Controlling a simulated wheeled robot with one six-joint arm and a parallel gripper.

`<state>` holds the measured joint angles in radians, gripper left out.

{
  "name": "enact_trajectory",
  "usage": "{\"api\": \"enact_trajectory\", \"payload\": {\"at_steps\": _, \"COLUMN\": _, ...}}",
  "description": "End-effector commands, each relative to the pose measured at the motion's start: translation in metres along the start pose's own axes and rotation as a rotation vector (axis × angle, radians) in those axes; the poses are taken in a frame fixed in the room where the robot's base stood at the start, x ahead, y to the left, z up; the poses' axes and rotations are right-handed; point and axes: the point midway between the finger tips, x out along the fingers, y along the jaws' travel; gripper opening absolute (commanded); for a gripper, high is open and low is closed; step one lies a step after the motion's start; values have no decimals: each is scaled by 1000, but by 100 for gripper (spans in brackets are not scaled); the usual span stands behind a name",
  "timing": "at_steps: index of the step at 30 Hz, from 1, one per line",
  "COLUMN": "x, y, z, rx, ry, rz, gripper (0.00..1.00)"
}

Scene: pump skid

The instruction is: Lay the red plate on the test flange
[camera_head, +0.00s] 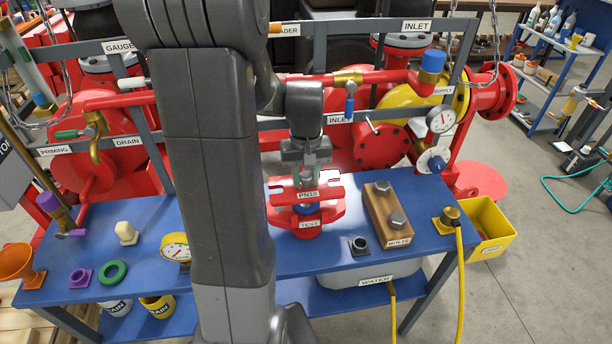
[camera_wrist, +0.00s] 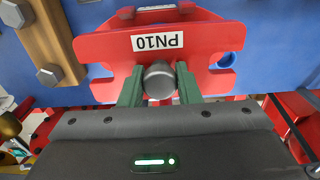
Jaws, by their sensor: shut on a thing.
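The red plate (camera_head: 281,193) carries a PN10 label and has slots at its edges; it also shows in the wrist view (camera_wrist: 107,62). My gripper (camera_head: 306,176) is shut on the grey knob (camera_wrist: 159,78) in the middle of the plate, with one green finger on each side. The red test flange (camera_head: 333,213), labelled TEST, stands on the blue bench directly below the plate. The plate looks roughly level over it. A small gap seems to show between them, but I cannot tell whether they touch. The plate hides most of the flange's top.
A wooden block (camera_head: 377,222) with grey bolts stands close to the right of the flange. A dark square-based socket (camera_head: 359,246) sits in front. Red pipework with a blue-handled valve (camera_head: 349,104) runs behind. The blue bench (camera_head: 330,262) is bare just before the flange.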

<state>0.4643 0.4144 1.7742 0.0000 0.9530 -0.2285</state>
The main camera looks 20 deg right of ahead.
Motion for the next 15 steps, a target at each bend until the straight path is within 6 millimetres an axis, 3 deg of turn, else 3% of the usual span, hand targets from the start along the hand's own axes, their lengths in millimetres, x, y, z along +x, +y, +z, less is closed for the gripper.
{"api": "enact_trajectory", "payload": {"at_steps": 15, "x": 10, "y": 0, "z": 0, "rx": 0, "ry": 1, "rz": 1, "gripper": 0}}
